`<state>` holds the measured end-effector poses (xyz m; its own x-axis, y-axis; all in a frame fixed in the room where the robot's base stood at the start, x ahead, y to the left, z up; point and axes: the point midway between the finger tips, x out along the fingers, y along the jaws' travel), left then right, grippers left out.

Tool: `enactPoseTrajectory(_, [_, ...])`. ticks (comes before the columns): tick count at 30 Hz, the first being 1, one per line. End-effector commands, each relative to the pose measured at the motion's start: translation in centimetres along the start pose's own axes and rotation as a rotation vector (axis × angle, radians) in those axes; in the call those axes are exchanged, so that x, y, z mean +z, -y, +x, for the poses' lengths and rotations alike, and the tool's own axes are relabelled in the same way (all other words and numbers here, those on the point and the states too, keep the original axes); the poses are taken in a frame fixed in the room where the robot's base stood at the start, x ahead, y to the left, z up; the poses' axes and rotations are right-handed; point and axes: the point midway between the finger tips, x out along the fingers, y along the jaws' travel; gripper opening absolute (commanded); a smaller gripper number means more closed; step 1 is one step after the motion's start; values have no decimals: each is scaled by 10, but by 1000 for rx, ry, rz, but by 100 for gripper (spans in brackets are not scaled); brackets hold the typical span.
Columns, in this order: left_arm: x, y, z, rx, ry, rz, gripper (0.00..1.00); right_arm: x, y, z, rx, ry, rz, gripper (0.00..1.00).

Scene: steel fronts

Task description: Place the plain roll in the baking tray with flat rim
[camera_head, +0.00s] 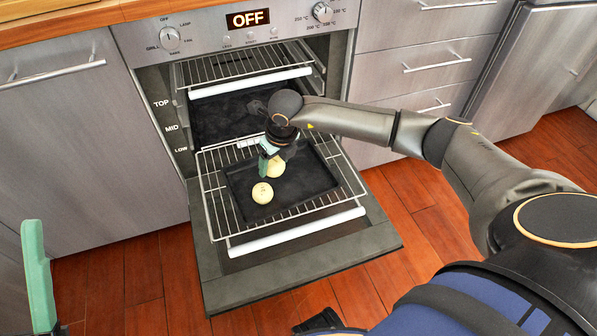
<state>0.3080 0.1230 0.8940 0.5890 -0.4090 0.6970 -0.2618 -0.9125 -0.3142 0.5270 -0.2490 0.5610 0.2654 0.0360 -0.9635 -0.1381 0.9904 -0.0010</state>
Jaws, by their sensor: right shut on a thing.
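A dark baking tray (300,200) with a low rim lies on the pulled-out lower wire rack of the oven. My right gripper (270,166) reaches down over the tray from the right. It is shut on a pale roll (276,168), which looks plain and is low over the tray's back part. I cannot tell whether this roll touches the tray floor. A second pale roll (262,193), with a faint mark on top, lies in the tray just in front. My left gripper shows only as a green finger (38,275) at the left edge; its opening is not clear.
The oven door (225,285) is folded down under the pulled-out rack (208,195). An upper rack (250,85) with a white front bar sits above, with a dark surface (215,118) below it. Steel cabinets stand on both sides. The tray's front and right are clear.

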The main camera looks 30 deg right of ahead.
Motion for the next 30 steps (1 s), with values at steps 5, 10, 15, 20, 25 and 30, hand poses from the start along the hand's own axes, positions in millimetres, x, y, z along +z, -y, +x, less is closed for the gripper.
enactPoseTrajectory(5, [13,-7,-12,3,6,-23,50,-13,48,22,-4,0,5,39])
enactPoseTrajectory(10, [24,-13,-22,7,13,-32,50,-25,72,52,0,-1,1,39])
enactPoseTrajectory(15, [28,-16,-26,12,18,-23,50,-30,84,64,2,0,-1,39])
enactPoseTrajectory(20, [31,-18,-29,14,19,-20,50,-34,90,71,1,-1,-2,39])
enactPoseTrajectory(25, [40,-23,-38,19,24,-13,50,-41,94,96,3,-1,-3,39])
enactPoseTrajectory(30, [42,-25,-38,22,32,-9,50,-43,94,103,2,1,-4,39])
